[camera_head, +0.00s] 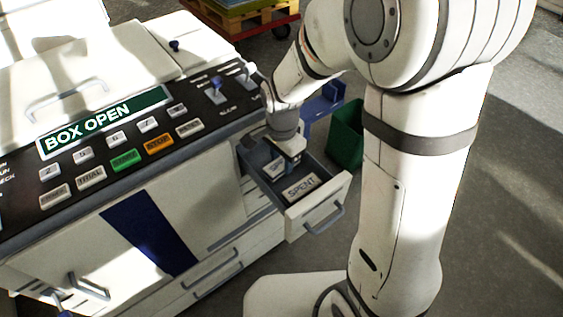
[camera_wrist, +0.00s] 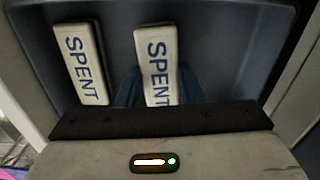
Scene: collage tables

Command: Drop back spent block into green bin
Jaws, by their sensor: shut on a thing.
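An open drawer (camera_head: 325,205) of the white machine holds two white blocks marked SPENT. The back spent block (camera_head: 273,168) is partly hidden by my gripper (camera_head: 288,156), which reaches down into the drawer. The gripper is shut on this block, which shows in the middle of the wrist view (camera_wrist: 157,60). The front spent block (camera_head: 301,187) lies nearer the drawer's front and shows at the left of the wrist view (camera_wrist: 80,62). The green bin (camera_head: 346,140) stands right of the drawer, partly hidden behind my arm.
The machine's control panel (camera_head: 120,150) with buttons and a BOX OPEN display (camera_head: 103,122) lies left of the drawer. A blue bracket-like part (camera_head: 325,101) sticks out near the bin. A wooden pallet (camera_head: 240,12) stands at the back. Open grey floor lies at the right.

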